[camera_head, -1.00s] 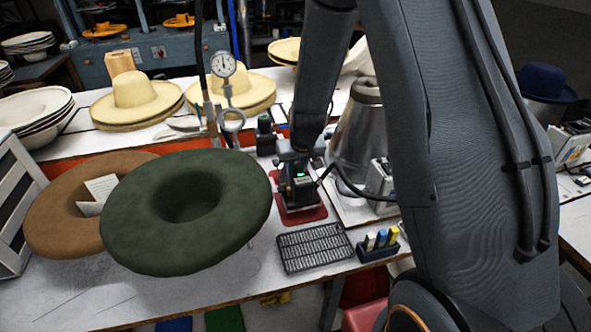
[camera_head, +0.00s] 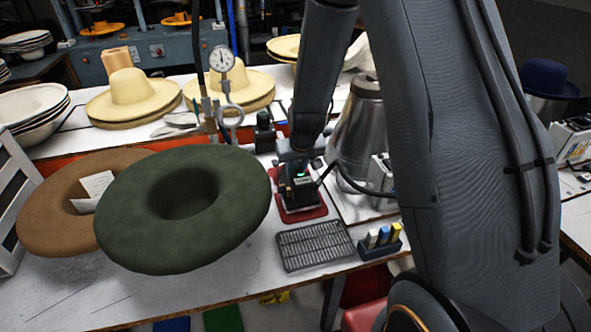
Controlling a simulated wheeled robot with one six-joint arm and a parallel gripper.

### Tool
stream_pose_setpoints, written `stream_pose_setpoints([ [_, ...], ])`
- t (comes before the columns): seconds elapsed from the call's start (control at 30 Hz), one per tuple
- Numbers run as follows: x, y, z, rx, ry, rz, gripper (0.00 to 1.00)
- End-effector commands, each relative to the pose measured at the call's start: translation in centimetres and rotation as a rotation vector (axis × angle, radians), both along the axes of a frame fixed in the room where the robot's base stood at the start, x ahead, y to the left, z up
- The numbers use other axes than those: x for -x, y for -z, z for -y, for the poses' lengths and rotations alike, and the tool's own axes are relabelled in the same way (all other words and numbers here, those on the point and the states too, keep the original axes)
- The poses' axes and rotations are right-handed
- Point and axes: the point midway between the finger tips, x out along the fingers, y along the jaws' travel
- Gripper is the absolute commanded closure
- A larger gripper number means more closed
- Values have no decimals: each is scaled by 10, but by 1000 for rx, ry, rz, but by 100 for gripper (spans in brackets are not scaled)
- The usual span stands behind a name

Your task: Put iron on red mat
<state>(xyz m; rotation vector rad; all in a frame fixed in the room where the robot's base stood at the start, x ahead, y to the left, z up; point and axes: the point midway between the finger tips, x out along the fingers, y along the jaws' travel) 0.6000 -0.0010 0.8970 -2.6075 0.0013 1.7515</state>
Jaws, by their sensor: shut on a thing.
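The red mat (camera_head: 313,212) lies on the white table, right of the green hat. My gripper (camera_head: 297,187) points down over the mat, and its lower end overlaps the mat's middle in this view. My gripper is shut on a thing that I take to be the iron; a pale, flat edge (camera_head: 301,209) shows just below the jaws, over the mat. My wrist and the dark gripper body hide most of it. I cannot tell whether the iron rests on the mat or is slightly above it.
A dark green felt hat (camera_head: 145,235) and a brown hat (camera_head: 45,225) lie at the left. A metal rack (camera_head: 315,247) and a small holder (camera_head: 380,244) stand in front of the mat. A steel cone (camera_head: 362,130) stands right. A gauge (camera_head: 222,59) stands behind.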

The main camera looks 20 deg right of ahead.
Motion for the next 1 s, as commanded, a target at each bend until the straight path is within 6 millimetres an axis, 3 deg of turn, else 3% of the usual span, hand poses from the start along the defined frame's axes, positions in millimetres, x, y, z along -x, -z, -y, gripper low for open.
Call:
stream_pose_setpoints([
  [0.77,-2,2,0,0,0,6,100],
  [0.8,-2,2,0,0,0,6,72],
  [0.9,-2,2,0,0,0,4,57],
  [1.0,-1,3,0,0,0,3,57],
])
